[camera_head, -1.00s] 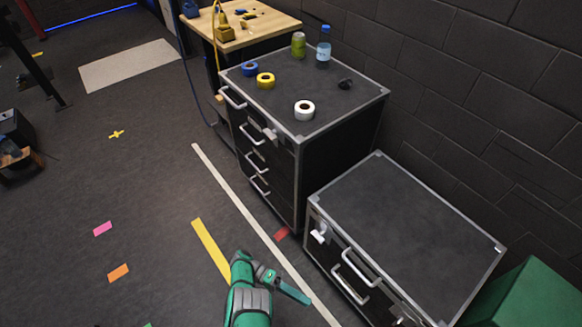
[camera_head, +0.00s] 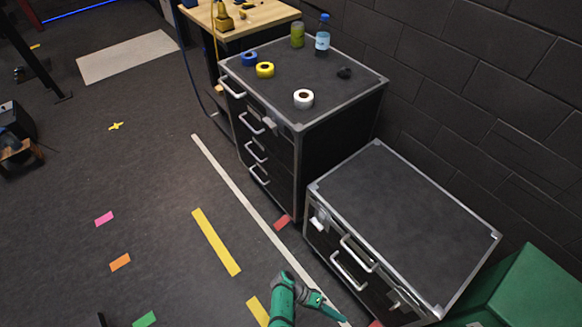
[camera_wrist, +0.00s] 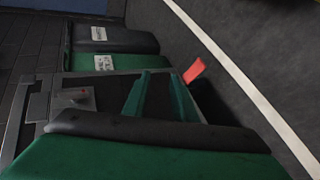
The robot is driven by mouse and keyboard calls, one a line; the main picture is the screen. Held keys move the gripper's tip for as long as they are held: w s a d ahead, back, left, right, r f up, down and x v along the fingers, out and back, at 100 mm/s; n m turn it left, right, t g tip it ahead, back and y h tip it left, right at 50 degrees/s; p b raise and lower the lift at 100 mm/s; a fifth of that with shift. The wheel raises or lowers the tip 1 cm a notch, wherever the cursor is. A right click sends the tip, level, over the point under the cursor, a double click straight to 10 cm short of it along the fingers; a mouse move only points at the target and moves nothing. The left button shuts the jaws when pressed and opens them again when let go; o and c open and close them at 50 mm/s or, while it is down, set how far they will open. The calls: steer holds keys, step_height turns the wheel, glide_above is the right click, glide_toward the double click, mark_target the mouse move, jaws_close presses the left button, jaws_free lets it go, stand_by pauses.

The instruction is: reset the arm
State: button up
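My green arm (camera_head: 284,297) reaches up from the bottom edge of the head view, bent toward the right. My gripper (camera_head: 328,311) is low in that view, over the floor in front of the low black case (camera_head: 405,220), and its tips are too small there to judge. In the wrist view, my gripper's two green fingers (camera_wrist: 160,76) stand apart with a gap between them. Nothing shows held between them.
A taller black drawer cabinet (camera_head: 335,90) bears tape rolls, a can and a bottle. A green box (camera_head: 520,285) stands at the lower right. A wooden table (camera_head: 245,17) is at the back. The floor at left is mostly clear, with coloured tape marks.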

steer(key=s+d+f+n+t+y, duration=0.2)
steer(key=s+d+f+t+y, duration=0.1)
steer(key=s+d+f+t, duration=0.25)
steer(key=s+a+r+n+t+y, duration=0.25)
steer(key=a+r+t, duration=0.25)
steer(key=a+r, duration=0.5)
steer(key=s+a+r+n+t+y, duration=0.2)
steer(key=a+r+t+y, duration=0.3)
steer(key=r, duration=0.9)
steer(key=a+r+t, duration=0.2)
steer(key=a+r, duration=0.2)
steer(key=r, duration=0.9)
steer(key=a+r+m+t, duration=0.1)
steer(key=a+r+t, duration=0.2)
steer(key=r, duration=1.1)
steer(key=shift+a+y, duration=0.35)
